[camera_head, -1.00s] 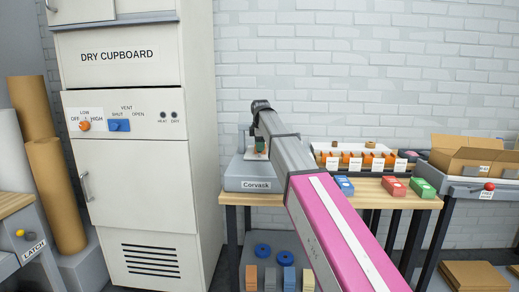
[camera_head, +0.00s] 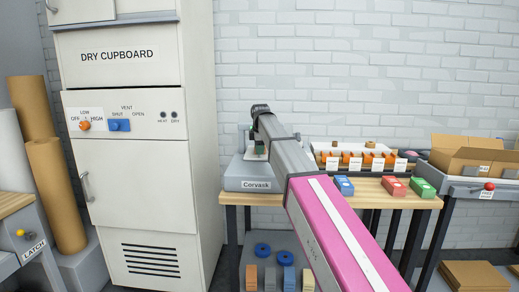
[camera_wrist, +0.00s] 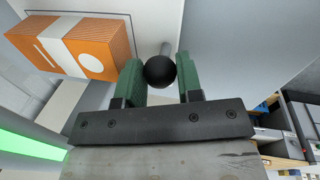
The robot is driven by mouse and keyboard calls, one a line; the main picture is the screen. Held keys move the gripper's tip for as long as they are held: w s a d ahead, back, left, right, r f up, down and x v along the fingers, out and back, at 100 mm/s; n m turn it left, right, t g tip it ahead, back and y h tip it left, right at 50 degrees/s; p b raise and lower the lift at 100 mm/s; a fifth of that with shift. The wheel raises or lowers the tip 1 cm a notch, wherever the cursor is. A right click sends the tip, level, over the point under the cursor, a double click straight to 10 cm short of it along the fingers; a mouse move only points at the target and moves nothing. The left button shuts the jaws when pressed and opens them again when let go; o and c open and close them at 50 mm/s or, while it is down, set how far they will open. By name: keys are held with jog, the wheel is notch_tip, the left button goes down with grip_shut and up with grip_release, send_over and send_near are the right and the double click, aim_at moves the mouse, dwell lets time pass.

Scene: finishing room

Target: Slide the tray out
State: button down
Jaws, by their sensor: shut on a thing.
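The grey Corvask machine (camera_head: 248,184) stands at the left end of the wooden table. My gripper (camera_head: 258,148) is over its top, partly hidden by my arm. In the wrist view, my gripper's green fingers (camera_wrist: 160,76) are shut on a round black knob (camera_wrist: 160,72). A short grey rod shows behind the knob, by the edge of a pale panel. An orange box (camera_wrist: 72,45) with a white stripe and disc lies against a pale surface left of the fingers. I cannot tell which pale part is the tray.
The dry cupboard (camera_head: 130,160) stands close on the left. On the table (camera_head: 375,196) are blue, red and green packs and a rack of orange items (camera_head: 365,161). A grey cart with a cardboard box (camera_head: 465,160) stands at the right. Spools and blocks sit below the table.

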jog(key=s, duration=1.5)
jog(key=shift+s+a, duration=0.25)
jog(key=shift+s, duration=0.1)
jog(key=c, duration=1.1)
grip_release()
jog(key=shift+s, duration=0.15)
jog(key=shift+r, duration=0.1)
jog(key=r, duration=0.3)
jog(key=s+r, duration=0.1)
jog(key=r, duration=0.3)
jog(key=s+r, duration=0.1)
jog(key=r, duration=0.2)
jog(key=shift+d+r, duration=0.15)
jog(key=shift+r, duration=0.05)
